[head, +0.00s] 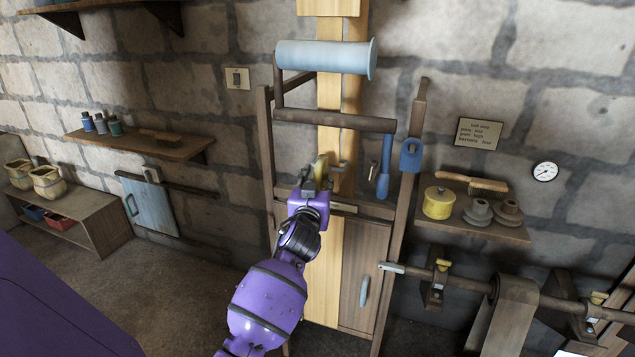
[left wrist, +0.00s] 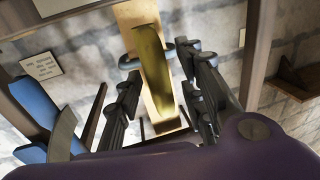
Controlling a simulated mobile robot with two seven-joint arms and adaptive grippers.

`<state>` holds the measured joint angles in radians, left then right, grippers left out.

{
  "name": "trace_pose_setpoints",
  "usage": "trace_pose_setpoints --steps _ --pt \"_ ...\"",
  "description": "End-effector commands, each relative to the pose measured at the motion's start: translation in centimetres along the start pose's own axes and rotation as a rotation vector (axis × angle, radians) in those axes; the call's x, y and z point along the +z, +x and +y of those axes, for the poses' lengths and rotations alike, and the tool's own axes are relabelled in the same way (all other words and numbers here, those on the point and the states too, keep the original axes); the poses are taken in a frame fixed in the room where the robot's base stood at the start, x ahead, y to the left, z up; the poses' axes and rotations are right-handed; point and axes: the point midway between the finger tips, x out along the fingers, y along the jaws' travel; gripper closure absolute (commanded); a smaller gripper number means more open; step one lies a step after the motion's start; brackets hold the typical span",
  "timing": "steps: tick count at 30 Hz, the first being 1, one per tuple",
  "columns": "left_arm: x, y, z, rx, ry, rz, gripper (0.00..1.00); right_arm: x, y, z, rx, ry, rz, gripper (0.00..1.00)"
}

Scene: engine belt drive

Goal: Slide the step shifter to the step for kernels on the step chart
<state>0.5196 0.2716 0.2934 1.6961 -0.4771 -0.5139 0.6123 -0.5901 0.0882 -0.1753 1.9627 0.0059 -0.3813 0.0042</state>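The yellow upright piece (head: 322,166), which I take to be the step shifter, stands in front of the wooden post within the dark frame. My left gripper (head: 312,184) is right at it and covers its lower part in the head view. In the left wrist view the yellow piece (left wrist: 153,70) lies between the two fingers, with a gap on each side, so the gripper (left wrist: 163,100) looks open around it. A grey ring-like part sits behind it. The step chart (head: 479,132) is a card on the wall at right; its small text is hard to read. My right gripper is out of view.
A blue handle (head: 384,166) and a blue block (head: 410,155) are right of the gripper. A pale roller (head: 325,57) is above. A shelf (head: 470,229) holds a yellow pot (head: 438,202). A belt shaft (head: 460,284) runs at lower right.

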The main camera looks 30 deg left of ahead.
Motion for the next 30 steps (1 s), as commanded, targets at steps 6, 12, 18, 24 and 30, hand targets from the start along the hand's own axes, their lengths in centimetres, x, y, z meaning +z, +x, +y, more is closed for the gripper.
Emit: trace_pose_setpoints --steps 6,12,18,24,30 --pt "0.03 0.28 -0.05 -0.001 0.001 0.0 0.64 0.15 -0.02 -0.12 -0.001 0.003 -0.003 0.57" --pt "0.03 0.26 -0.04 0.0 0.001 0.0 0.79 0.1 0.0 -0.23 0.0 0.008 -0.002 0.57" --pt "0.03 0.25 -0.04 0.0 0.001 0.0 1.0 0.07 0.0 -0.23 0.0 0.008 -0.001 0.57" --pt "0.04 0.24 -0.03 0.0 0.001 -0.001 1.0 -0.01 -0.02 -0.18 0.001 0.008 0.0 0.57" --pt "0.26 1.13 -0.16 -0.001 0.004 -0.002 1.0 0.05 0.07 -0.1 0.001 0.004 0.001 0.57"
